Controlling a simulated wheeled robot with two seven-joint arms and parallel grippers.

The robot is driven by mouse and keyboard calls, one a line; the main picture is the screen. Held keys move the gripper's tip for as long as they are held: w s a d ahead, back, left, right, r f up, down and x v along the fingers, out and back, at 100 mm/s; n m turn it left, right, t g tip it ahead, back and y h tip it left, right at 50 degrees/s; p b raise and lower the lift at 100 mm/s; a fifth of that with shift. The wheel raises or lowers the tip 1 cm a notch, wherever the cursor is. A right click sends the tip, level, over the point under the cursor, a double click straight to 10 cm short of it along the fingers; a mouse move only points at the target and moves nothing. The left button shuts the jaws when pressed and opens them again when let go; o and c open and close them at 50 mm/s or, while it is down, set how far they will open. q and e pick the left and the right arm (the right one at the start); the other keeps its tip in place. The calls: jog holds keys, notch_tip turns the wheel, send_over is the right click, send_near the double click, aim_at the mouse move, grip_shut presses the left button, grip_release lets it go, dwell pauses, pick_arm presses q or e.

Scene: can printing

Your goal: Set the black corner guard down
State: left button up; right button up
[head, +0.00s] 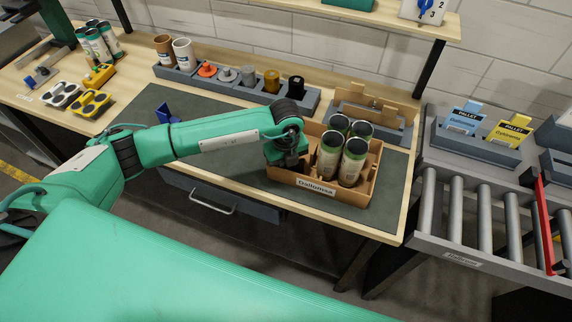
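My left arm reaches in from the left. Its dark gripper (290,160) points down at the left side of the open cardboard box (318,190), beside the cans. The fingertips are small and dark, and I cannot tell whether they are open or shut. I cannot make out a black corner guard apart from the dark gripper; it may be hidden there. Several green-topped cans (353,162) stand upright in the box, which bears a front label. My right gripper is not in view.
A grey rack (237,88) behind my arm holds cups, coloured pieces and a black piece (296,86). Another cardboard piece (375,108) stands behind the box. A roller conveyor (485,215) lies to the right. The dark mat (225,165) is clear left of the box.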

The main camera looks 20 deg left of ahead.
pick_arm(q)
jog(key=shift+r, duration=0.5)
notch_tip(320, 180, up, 11)
jog(key=b, duration=0.2)
jog(key=shift+r+b, duration=0.2)
jog(key=shift+b, duration=0.2)
